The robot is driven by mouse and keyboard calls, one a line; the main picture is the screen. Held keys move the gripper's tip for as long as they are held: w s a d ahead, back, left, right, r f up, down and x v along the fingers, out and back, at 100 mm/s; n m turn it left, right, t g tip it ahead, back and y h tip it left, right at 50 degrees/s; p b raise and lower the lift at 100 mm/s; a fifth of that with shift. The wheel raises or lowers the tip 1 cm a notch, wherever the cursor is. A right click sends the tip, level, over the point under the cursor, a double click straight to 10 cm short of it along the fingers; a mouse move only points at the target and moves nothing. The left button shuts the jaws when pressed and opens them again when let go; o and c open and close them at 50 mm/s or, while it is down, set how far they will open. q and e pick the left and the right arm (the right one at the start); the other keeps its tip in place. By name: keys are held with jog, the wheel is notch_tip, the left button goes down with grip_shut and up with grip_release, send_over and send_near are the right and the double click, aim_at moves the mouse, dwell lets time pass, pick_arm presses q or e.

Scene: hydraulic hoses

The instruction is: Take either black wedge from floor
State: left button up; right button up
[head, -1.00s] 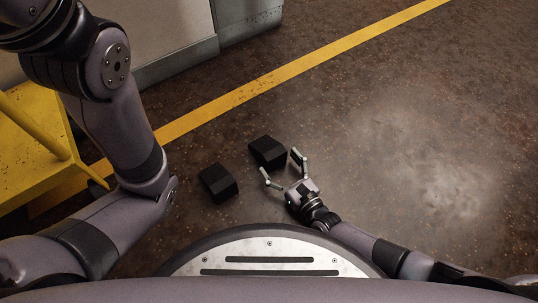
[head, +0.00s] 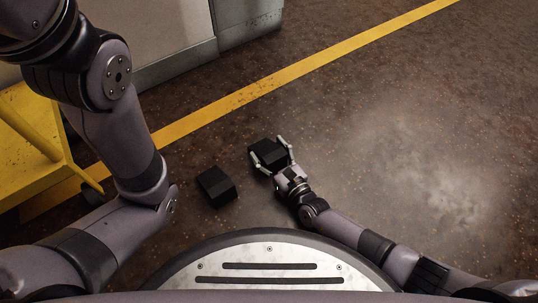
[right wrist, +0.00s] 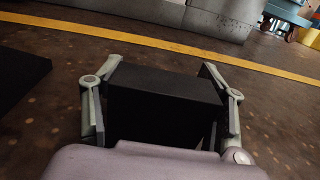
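Two black wedges lie on the floor in the head view, a nearer left one (head: 216,186) and a farther right one (head: 267,151). My right gripper (head: 267,148) is low at the farther wedge, with one finger on each side of it. In the right wrist view this wedge (right wrist: 165,100) fills the space between the fingers. Narrow gaps seem to show beside it, so the fingers look open around it. The nearer wedge (right wrist: 18,80) shows at the left edge there. My left arm is on the left of the head view, but its gripper is out of frame.
A yellow stepped structure (head: 30,150) with a caster stands at the left. A grey cabinet (head: 175,65) stands at the back. A yellow line (head: 300,68) crosses the floor beyond the wedges. The floor on the right is clear.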

jog(key=c, duration=1.2)
jog(key=shift+r, duration=0.1)
jog(key=shift+r, duration=0.15)
